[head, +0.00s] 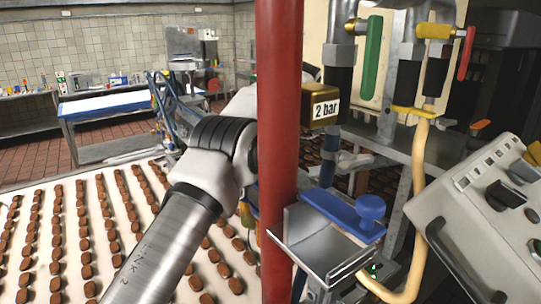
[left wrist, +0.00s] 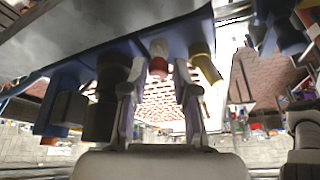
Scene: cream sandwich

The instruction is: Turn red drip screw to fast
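A small red screw (left wrist: 158,68), likely the drip screw, hangs below a blue plate (left wrist: 185,40) in the left wrist view, under a pale round stem. The two fingers of my left gripper (left wrist: 158,80) are apart, one on each side of the screw. I cannot tell whether they touch it. In the head view my left arm reaches up from the bottom; its gripper is hidden behind a red post (head: 280,150). No red drip screw or speed marking can be made out in the head view. My right gripper is in neither view.
A yellow cylinder (left wrist: 204,66) and a dark cylinder (left wrist: 108,75) flank the fingers. Right of the post are a gold "2 bar" box (head: 318,106), a blue knob (head: 370,207) and a control panel (head: 475,205). Rows of brown pieces lie on a white belt (head: 100,230).

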